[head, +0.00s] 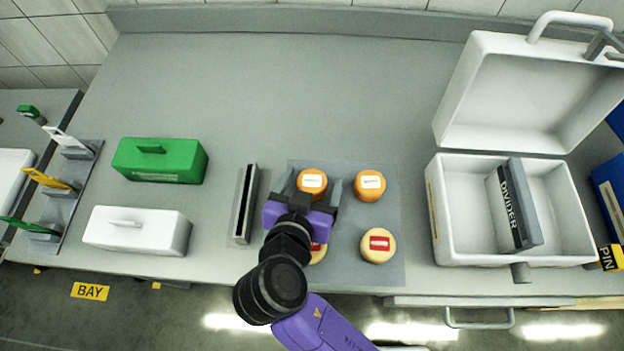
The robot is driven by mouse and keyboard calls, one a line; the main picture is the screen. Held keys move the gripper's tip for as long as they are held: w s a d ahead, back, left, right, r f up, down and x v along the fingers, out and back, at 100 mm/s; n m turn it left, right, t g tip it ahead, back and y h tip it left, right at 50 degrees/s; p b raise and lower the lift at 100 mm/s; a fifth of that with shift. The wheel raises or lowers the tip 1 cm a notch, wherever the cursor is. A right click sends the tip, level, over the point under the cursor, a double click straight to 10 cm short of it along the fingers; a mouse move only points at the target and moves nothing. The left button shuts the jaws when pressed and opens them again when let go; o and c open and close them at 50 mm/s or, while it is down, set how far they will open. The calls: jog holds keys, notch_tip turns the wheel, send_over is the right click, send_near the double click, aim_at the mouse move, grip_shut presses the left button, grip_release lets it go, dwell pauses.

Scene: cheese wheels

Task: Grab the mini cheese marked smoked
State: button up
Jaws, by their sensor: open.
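Two orange mini cheeses with white labels stand at the back of a grey mat (344,215), one on the left (312,178) and one on the right (370,184). Two yellow mini cheeses with red labels stand at the front, one on the right (378,247) and one on the left (318,254), mostly hidden by my arm. The label words are too small to read. My gripper (311,186) is open, with its fingers to the left and right of the back left orange cheese in the picture. I cannot tell its height or whether it touches.
A slotted grey holder (245,204) stands just left of the mat. Further left are a green box (160,161) and a white box (137,231). An open white case (447,236) with a divider (514,207) stands at right. The back of the counter is clear.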

jog(key=shift+w, duration=0.1)
jog(key=shift+c, duration=0.2)
jog(key=c, duration=1.5)
jog(key=shift+r, duration=0.1)
